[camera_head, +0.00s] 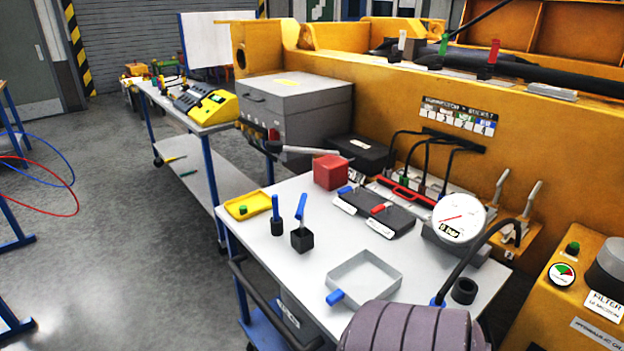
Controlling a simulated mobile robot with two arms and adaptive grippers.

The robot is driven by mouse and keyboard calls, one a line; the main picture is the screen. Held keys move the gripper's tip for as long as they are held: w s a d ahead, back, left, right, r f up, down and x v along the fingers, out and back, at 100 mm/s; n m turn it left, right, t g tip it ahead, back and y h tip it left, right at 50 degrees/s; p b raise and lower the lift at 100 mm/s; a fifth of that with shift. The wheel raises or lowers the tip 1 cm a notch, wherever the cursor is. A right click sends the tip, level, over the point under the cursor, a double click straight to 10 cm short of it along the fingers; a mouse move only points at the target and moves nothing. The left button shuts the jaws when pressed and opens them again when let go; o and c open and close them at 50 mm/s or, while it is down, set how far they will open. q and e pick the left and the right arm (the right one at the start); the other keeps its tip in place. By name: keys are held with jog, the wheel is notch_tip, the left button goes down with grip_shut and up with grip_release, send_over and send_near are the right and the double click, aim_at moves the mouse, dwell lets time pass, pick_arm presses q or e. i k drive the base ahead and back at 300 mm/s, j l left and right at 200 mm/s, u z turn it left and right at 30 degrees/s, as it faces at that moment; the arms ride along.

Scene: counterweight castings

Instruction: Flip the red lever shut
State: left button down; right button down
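A red-tipped upright lever (493,52) stands on a black base on top of the yellow machine at the upper right, in a row with a green lever (444,44) and a white lever (402,42). A smaller red handle (381,208) lies on a dark flat block (372,215) on the grey table, near a blue handle (346,190). A long red bar (405,194) lies behind that block. I cannot tell which of these red parts is the task's lever, or whether it is open or shut. Neither of my grippers is in view.
The table (325,255) holds a red cube (331,172), blue-handled black pieces (302,239), a yellow tray (247,207), a grey open tray (364,279) and a round gauge (459,218). A ribbed purple-grey object (413,328) covers the front right. Open floor lies left.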

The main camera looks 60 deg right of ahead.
aim_at(376, 209)
jog(key=i+j+z, duration=0.2)
jog(key=i, duration=0.3)
jog(key=i+j+z, duration=0.15)
jog(key=i, duration=0.3)
jog(key=i+z, duration=0.15)
jog(key=z, duration=0.25)
jog(key=i+z, duration=0.2)
jog(key=z, duration=0.25)
jog(key=i+z, duration=0.15)
jog(key=z, duration=0.25)
jog(key=i+j+z, duration=0.1)
jog(key=z, duration=0.3)
jog(key=i+j+z, duration=0.2)
jog(key=z, duration=0.25)
jog(key=i+z, duration=0.2)
jog(key=z, duration=0.25)
jog(key=i+z, duration=0.2)
jog(key=z, duration=0.25)
jog(key=i+j+z, duration=0.1)
jog(key=z, duration=0.35)
jog(key=i+j+z, duration=0.15)
jog(key=z, duration=0.3)
jog(key=k+j+u, duration=0.1)
jog(key=j+u, duration=0.15)
jog(key=u, duration=0.15)
jog(key=i+z, duration=0.1)
jog(key=l+z, duration=0.3)
jog(key=i+j, duration=0.05)
